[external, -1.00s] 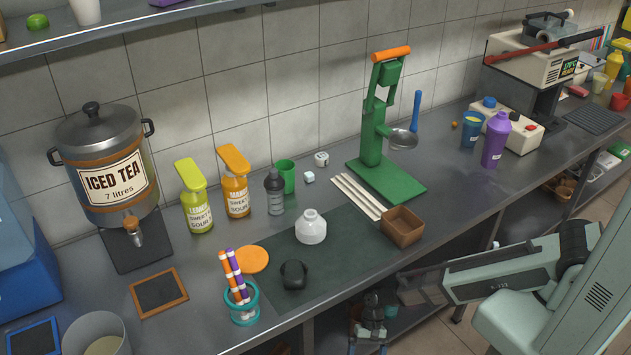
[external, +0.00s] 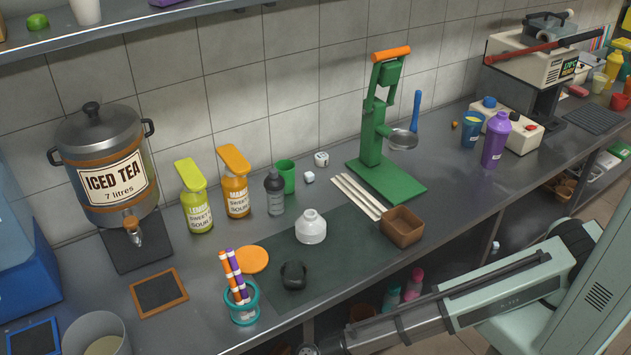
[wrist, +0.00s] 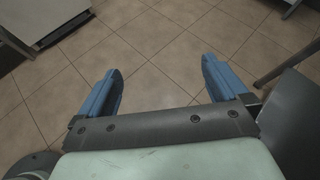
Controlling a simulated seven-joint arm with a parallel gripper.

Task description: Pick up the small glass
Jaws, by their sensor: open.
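I cannot tell for sure which thing is the small glass. A clear glass-like holder with teal rings (external: 240,312) stands at the counter's front edge with striped sticks in it. A white rounded vessel (external: 311,230) and a small black bowl (external: 292,276) sit on the dark mat. A green cup (external: 287,172) stands behind the mat, and a blue cup (external: 471,134) is farther right. My gripper shows in the wrist view (wrist: 160,66), open and empty, its blue fingers wide apart over floor tiles. In the external view my arm reaches low in front of the counter.
The dark mat (external: 345,250) has free space. A green press (external: 372,135), pale sticks (external: 357,196) and a brown box (external: 402,228) stand near it. Sauce bottles (external: 235,190) and an iced tea dispenser (external: 105,165) are at left. The counter's front edge (external: 375,275) lies above open shelves.

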